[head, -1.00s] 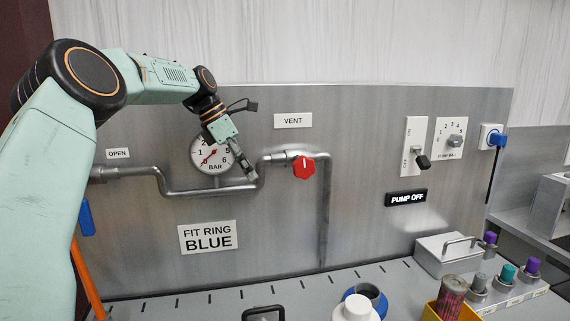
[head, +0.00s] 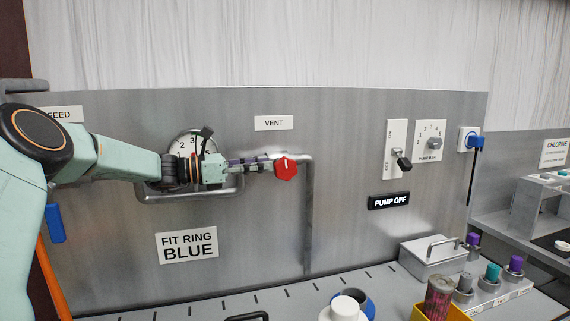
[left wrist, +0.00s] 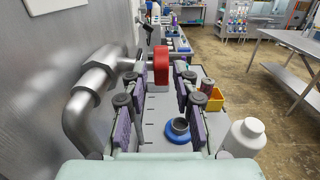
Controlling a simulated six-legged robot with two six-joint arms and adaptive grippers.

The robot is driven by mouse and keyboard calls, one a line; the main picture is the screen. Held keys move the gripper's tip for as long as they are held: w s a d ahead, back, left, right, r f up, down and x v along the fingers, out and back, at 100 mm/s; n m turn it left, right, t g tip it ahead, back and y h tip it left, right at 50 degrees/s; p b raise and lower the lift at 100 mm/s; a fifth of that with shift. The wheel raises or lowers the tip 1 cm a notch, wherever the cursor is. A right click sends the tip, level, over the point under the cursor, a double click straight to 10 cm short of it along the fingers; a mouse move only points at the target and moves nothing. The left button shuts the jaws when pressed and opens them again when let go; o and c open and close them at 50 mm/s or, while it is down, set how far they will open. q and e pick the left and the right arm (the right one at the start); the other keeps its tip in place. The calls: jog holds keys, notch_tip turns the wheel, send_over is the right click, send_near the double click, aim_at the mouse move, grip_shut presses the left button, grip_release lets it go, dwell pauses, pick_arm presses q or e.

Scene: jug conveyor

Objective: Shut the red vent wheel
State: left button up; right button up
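The red vent wheel (head: 286,168) sits on the pipe under the VENT label, a white mark on its face. In the left wrist view the wheel (left wrist: 161,64) shows edge-on, straight ahead at the fingertips. My left gripper (head: 268,163) reaches level along the panel from the left, its fingertips close to the wheel. In the left wrist view the left gripper (left wrist: 157,78) is open, one finger on each side of the wheel's line, with gaps visible. I cannot tell how far the wheel lies between the fingers. My right gripper is in neither view.
The metal pipe (head: 308,220) bends down right of the wheel; its thick elbow (left wrist: 92,85) is close to my left fingers. The gauge (head: 188,143) is partly hidden by my arm. A blue ring-shaped piece (left wrist: 179,133) and a white bottle (left wrist: 245,136) stand below on the bench.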

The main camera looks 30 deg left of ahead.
aim_at(275, 163)
pick_arm(q)
jog(key=x, duration=0.6)
jog(key=shift+w+d+p, duration=0.25)
jog(key=shift+d+p, duration=0.05)
jog(key=shift+p, duration=0.05)
jog(key=shift+c, duration=0.2)
grip_shut()
